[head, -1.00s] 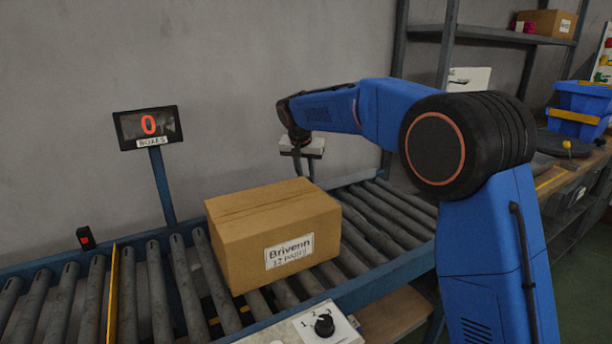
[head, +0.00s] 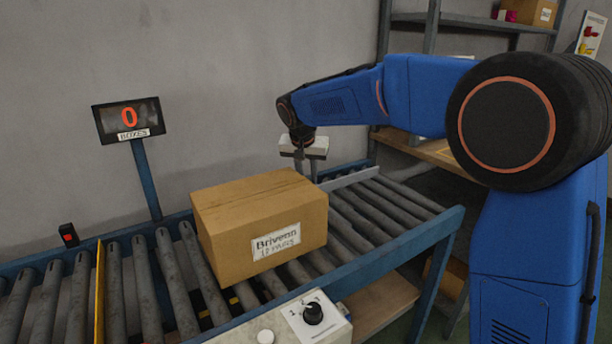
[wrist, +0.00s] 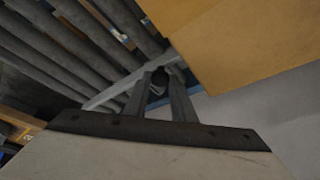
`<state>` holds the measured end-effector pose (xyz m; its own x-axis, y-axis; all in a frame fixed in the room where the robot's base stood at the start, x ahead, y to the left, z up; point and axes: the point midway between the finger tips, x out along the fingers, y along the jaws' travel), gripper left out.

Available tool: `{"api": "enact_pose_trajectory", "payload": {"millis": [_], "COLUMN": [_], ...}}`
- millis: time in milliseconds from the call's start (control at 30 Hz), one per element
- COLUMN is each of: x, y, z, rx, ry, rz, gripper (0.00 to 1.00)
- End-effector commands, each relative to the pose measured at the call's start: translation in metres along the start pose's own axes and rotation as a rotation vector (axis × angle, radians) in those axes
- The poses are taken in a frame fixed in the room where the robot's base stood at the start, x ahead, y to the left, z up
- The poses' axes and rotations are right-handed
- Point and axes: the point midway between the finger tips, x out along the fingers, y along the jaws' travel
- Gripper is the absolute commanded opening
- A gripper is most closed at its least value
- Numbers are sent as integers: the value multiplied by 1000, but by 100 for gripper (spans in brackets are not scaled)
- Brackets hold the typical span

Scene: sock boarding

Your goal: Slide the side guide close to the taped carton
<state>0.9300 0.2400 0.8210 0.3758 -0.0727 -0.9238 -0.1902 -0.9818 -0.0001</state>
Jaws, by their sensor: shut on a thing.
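The taped carton (head: 262,240), brown with a white label, sits upright on the roller conveyor. The side guide (head: 350,179) is a straight grey bar along the wall side, behind the carton and reaching past its right end. My gripper (head: 306,168) points down behind the carton's far right corner. In the wrist view its fingers (wrist: 160,88) are closed around a small dark knob at the guide (wrist: 105,97). The carton (wrist: 250,45) is beside them at the upper right, and a gap seems to show. In the head view the carton hides part of the guide.
The conveyor's blue frame (head: 400,240) runs across the front, with bare rollers (head: 385,210) right of the carton. A yellow strip (head: 100,290) crosses the left rollers. A dial box (head: 313,318) is in front.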

Motion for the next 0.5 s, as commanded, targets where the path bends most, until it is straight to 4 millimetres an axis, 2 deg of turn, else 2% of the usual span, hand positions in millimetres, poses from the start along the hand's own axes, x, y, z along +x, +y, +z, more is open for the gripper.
{"api": "enact_pose_trajectory", "payload": {"millis": [33, 67, 100, 133, 500], "x": [0, 0, 0, 0, -4], "y": [0, 0, 0, 0, 0], "z": [0, 0, 0, 0, 0], "rx": [0, 0, 0, 0, 0], "ry": [0, 0, 0, 0, 0], "rz": [0, 0, 0, 0, 0], "gripper": [0, 28, 37, 42, 42]}}
